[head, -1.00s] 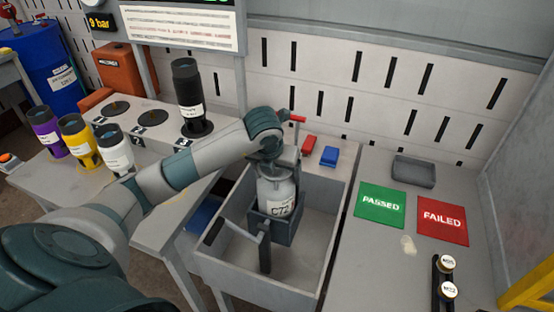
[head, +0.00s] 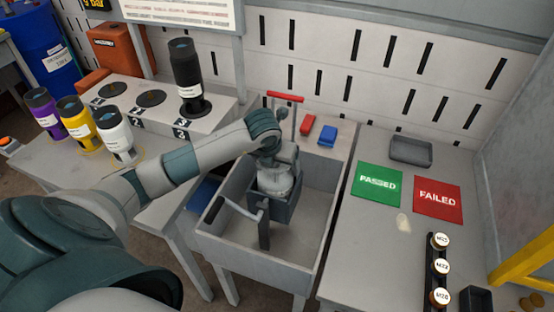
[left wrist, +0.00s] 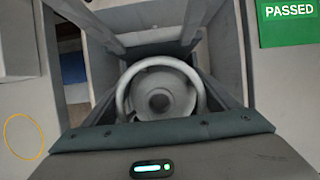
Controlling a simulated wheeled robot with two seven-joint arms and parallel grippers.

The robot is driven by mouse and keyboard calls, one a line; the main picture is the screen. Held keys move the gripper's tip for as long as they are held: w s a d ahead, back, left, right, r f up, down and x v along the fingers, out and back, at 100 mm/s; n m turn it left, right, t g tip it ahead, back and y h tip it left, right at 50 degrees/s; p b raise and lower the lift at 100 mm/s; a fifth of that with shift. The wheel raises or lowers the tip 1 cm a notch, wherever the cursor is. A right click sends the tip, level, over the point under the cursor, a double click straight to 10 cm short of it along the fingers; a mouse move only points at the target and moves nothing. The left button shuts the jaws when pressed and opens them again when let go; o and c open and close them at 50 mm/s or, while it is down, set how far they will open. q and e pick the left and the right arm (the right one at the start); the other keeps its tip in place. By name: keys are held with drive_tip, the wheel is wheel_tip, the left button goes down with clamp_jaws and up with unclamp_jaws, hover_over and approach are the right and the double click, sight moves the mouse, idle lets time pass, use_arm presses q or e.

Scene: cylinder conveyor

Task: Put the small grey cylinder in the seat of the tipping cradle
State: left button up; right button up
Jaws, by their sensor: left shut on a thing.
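The small grey cylinder (head: 275,181) is upright in the tipping cradle (head: 285,212), with its lower part hidden by the cradle's walls. I cannot tell whether it touches the bottom of the seat. My left gripper (head: 272,160) is over the cylinder, pointing down, shut on its top. In the left wrist view the cylinder's round top and its guard ring (left wrist: 160,92) lie between the cradle's walls. My right gripper is not in view.
The cradle stands in a grey open bin (head: 318,215), with a red-handled lever (head: 285,97) behind. Purple, yellow and white cylinders (head: 115,137) stand left, and a black one (head: 187,80) on a stand. PASSED (head: 377,185) and FAILED (head: 438,202) mats lie right.

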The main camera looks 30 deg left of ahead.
use_arm(q)
drive_tip(key=shift+f, duration=0.6)
drive_tip(key=o, duration=2.1)
drive_tip(key=shift+f, duration=0.1)
drive_tip(key=shift+s, duration=0.1)
